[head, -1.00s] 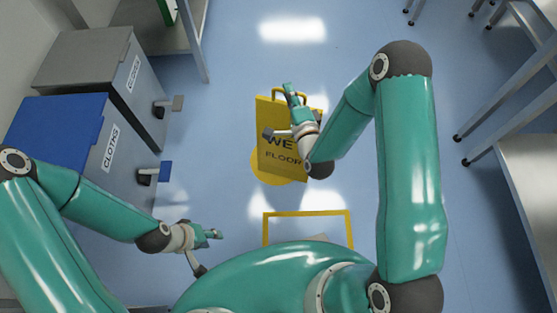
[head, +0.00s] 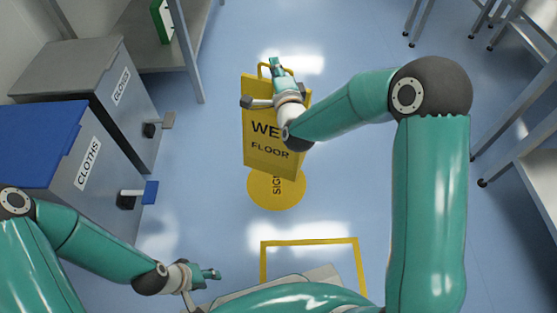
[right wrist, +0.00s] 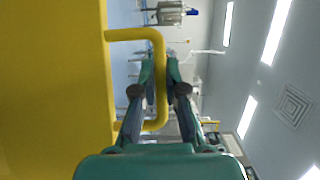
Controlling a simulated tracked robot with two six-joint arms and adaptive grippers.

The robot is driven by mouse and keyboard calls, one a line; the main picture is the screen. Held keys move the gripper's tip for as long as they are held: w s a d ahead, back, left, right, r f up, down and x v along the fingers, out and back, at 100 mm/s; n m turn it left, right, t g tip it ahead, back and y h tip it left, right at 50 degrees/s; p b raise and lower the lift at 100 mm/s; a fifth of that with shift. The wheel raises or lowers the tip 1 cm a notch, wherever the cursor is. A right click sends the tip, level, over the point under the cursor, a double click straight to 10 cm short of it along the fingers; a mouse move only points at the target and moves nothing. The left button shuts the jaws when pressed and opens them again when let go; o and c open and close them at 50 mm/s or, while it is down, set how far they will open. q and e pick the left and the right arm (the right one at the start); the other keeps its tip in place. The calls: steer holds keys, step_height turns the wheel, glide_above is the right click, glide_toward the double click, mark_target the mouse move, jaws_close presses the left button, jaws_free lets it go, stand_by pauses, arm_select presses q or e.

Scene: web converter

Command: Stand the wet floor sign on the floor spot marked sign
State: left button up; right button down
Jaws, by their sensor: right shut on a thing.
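The yellow wet floor sign (head: 271,152) hangs upright, slightly tilted in the head view, with its lettered face toward me. My right gripper (head: 276,68) is shut on the sign's handle at the top. The yellow handle loop (right wrist: 158,80) passes between the fingers of my right gripper (right wrist: 160,70) in the right wrist view. The round yellow floor spot marked sign (head: 277,196) lies just below the sign in the picture, its upper part hidden by the sign. Whether the sign's foot touches the floor is unclear. My left gripper (head: 212,274) is low at left, away from the sign; its opening is unclear.
Bins labelled cloths (head: 75,165) and floors (head: 118,95), with pedals, stand at left. A shelf unit (head: 190,50) is behind them. Benches stand at right; the middle floor is clear.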

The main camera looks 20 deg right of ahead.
step_height(320, 180, down, 19)
steer(key=b, duration=0.7)
steer(key=shift+f, duration=0.15)
steer(key=c, duration=1.2)
jaws_free()
steer(key=shift+f, duration=0.1)
